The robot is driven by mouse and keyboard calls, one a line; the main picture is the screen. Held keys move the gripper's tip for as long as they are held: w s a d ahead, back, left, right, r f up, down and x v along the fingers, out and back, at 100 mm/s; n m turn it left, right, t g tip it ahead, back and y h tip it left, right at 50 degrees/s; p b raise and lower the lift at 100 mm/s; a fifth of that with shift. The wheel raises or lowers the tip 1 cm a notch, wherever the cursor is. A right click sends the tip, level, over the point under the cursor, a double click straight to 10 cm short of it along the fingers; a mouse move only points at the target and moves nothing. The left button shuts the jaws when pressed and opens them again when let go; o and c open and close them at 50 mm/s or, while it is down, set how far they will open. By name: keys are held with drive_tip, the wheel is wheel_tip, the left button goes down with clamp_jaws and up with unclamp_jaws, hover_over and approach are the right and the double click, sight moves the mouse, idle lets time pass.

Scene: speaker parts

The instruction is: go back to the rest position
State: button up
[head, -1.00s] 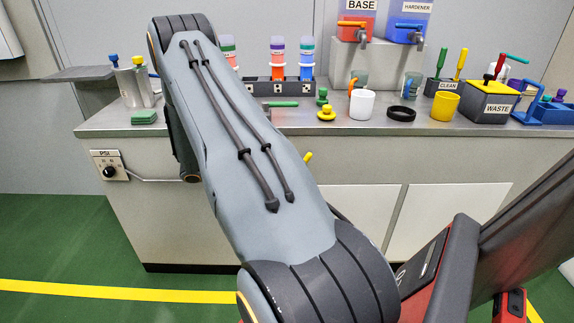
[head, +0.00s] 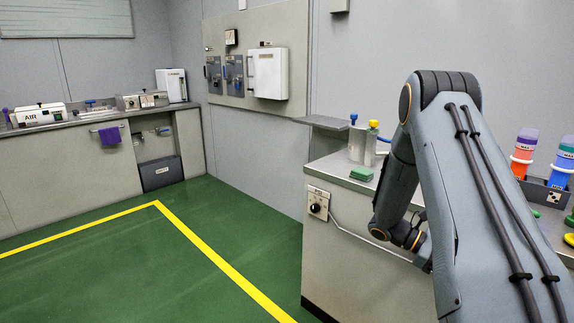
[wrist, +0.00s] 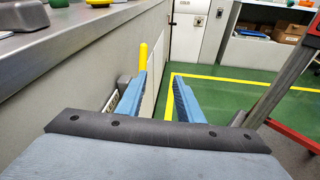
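My gripper (wrist: 159,88) shows in the wrist view with its two blue fingers apart and nothing between them. It points along the front of a grey counter, over open floor. In the head view my arm rises at the right in front of the workbench (head: 335,257) and bends down at its far end. The gripper itself is hidden there behind the arm.
The bench bears a green block (head: 361,174) and bottles in a dark rack (head: 535,190). Another counter (head: 75,165) stands at the back left, with wall boxes (head: 268,72) nearby. Green floor (head: 150,265) with a yellow line lies open between. The wrist view shows a yellow upright piece (wrist: 143,56) beyond the left finger.

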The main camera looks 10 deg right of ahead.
drive_tip(key=s+a+r+m+t+y+p, duration=0.2)
drive_tip(key=s+a+r+t+y, duration=0.1)
drive_tip(key=a, duration=0.9)
drive_tip(key=s+a+r+m+t+y+p, duration=0.3)
drive_tip(key=a+r, duration=0.3)
drive_tip(key=a, duration=0.6)
drive_tip(key=s+a+r+m+t+y+p, duration=0.3)
drive_tip(key=a+r+t+y, duration=0.1)
drive_tip(key=a, duration=0.8)
drive_tip(key=shift+s+r+t+y, duration=0.3)
drive_tip(key=shift+s+y, duration=0.1)
drive_tip(key=shift+y, duration=0.1)
drive_tip(key=shift+d, duration=0.1)
